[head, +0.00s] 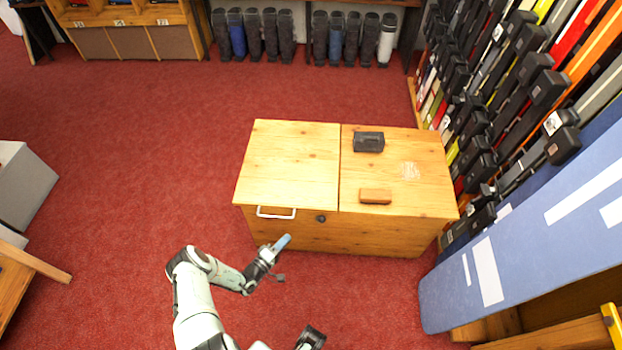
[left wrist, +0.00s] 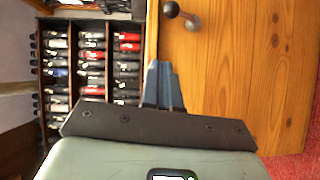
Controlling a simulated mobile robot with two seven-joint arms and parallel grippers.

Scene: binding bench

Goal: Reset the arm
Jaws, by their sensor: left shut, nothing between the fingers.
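My left gripper (head: 284,241) is in front of the wooden chest (head: 290,165), near its front face and below the white handle. Its blue fingers are shut with nothing between them. In the left wrist view the shut fingers (left wrist: 163,84) point toward the chest's wooden front (left wrist: 235,70), with a dark knob (left wrist: 171,9) beyond them. I cannot tell whether the fingertips touch the wood.
A black block (head: 369,142) and a brown wooden block (head: 375,196) lie on the chest's right half. The chest's white handle (head: 276,212) sticks out in front. A crowded rack (head: 500,110) and a blue panel (head: 530,230) stand at right. Red carpet (head: 130,130) is clear at left.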

